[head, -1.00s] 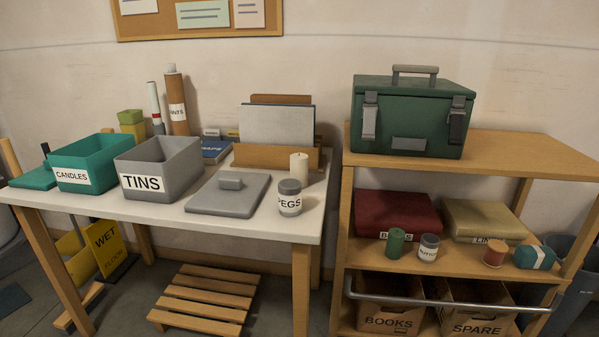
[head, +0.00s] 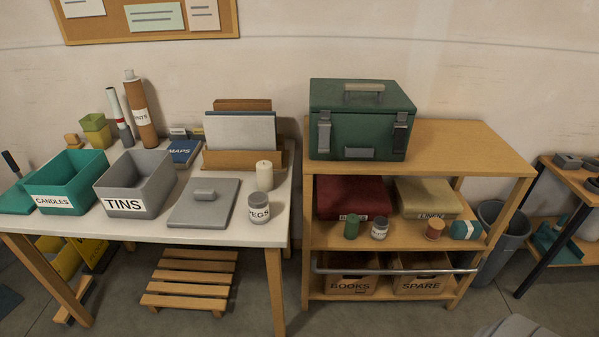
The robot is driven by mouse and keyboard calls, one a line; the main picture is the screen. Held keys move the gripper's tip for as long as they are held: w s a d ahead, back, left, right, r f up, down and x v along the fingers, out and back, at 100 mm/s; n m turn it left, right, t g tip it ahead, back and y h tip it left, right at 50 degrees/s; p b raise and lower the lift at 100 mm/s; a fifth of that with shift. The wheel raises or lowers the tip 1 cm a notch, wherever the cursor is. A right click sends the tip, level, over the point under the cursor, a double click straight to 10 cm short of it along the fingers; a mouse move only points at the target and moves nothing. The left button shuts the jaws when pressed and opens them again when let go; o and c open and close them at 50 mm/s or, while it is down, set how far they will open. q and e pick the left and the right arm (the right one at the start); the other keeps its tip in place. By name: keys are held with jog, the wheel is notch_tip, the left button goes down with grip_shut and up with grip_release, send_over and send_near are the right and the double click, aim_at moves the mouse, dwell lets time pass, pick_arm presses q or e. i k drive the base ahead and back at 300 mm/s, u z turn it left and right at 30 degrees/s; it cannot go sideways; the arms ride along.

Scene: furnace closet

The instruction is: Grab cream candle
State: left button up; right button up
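The cream candle (head: 264,177) stands upright on the white table (head: 215,233), near its right end. It is a short pale cylinder with a small dark wick. It stands just in front of the wooden file rack (head: 232,159) and behind the jar labelled PEGS (head: 259,209). The grey lid (head: 204,208) with a handle lies to its left. Neither of my grippers is in view.
A teal CANDLES box (head: 75,177) and a grey TINS box (head: 137,183) stand on the table's left half. A wooden shelf unit (head: 470,150) with a green toolbox (head: 358,125) stands right of the table. A slatted step (head: 190,283) is on the floor.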

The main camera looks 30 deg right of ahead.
aim_at(264, 170)
jog(key=z, duration=2.85)
jog(key=i, duration=2)
jog(key=u, duration=2.8)
